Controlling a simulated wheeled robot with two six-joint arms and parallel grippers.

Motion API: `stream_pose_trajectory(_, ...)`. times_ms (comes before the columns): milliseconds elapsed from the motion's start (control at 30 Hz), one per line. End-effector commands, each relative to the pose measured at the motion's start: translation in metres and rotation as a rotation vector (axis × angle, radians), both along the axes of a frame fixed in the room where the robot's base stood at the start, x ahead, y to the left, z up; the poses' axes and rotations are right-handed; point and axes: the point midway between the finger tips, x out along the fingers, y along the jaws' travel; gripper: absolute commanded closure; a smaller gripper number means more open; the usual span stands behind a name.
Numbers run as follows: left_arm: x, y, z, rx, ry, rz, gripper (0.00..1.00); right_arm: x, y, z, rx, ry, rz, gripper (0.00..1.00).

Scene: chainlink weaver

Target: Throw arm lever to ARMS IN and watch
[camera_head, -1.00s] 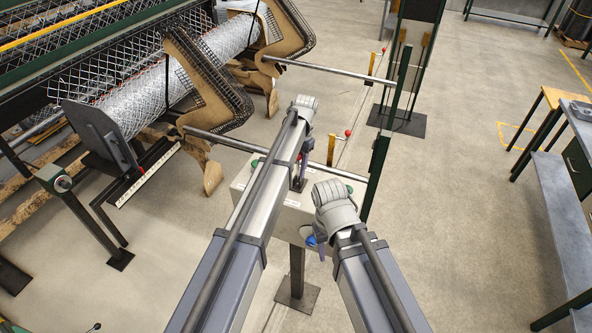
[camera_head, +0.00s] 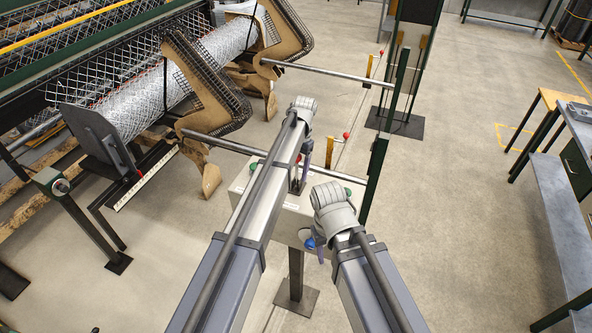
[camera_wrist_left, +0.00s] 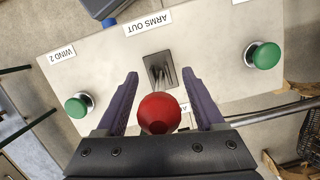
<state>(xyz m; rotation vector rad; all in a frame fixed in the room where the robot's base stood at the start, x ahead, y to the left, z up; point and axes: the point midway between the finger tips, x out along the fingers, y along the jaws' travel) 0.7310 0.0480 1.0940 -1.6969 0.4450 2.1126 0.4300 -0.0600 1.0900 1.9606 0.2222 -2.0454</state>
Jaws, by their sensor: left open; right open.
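The control box (camera_head: 325,205) stands on a post below my arms. In the left wrist view its panel (camera_wrist_left: 215,75) shows the arm lever, with a red ball knob (camera_wrist_left: 160,113) over a dark slot plate (camera_wrist_left: 158,72). An ARMS OUT label (camera_wrist_left: 147,24) reads upside down beyond the slot; the label on the near side is mostly hidden. My left gripper (camera_wrist_left: 158,85) is open, its purple fingers on either side of the knob with gaps visible. In the head view my left gripper (camera_head: 301,176) is over the box. My right gripper (camera_head: 315,244) is open near the box's front edge.
Green buttons (camera_wrist_left: 264,56) and a WIND 2 label (camera_wrist_left: 62,54) flank the lever. The weaving machine with its mesh roll (camera_head: 130,105) and curved brown arms (camera_head: 205,85) stands at left. A green post (camera_head: 375,180) rises right of the box. Open floor lies right, before a workbench (camera_head: 575,130).

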Motion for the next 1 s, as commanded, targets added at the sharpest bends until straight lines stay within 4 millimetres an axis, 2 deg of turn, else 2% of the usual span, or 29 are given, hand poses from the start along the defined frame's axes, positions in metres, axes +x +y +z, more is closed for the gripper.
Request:
stream_pose_trajectory(267,0.001,0.000,0.007,0.000,0.001,0.000,0.30,0.000,0.000,0.007,0.000,0.000,-0.001,0.50)
stream_pose_trajectory(800,0.013,-0.007,0.070,0.000,0.000,0.000,0.30,0.000,0.000,0.070,0.000,0.002,-0.001,0.50)
stream_pose_trajectory(1000,0.015,-0.008,0.077,0.000,0.000,0.000,0.30,-0.001,0.000,0.077,0.000,0.003,0.001,0.50)
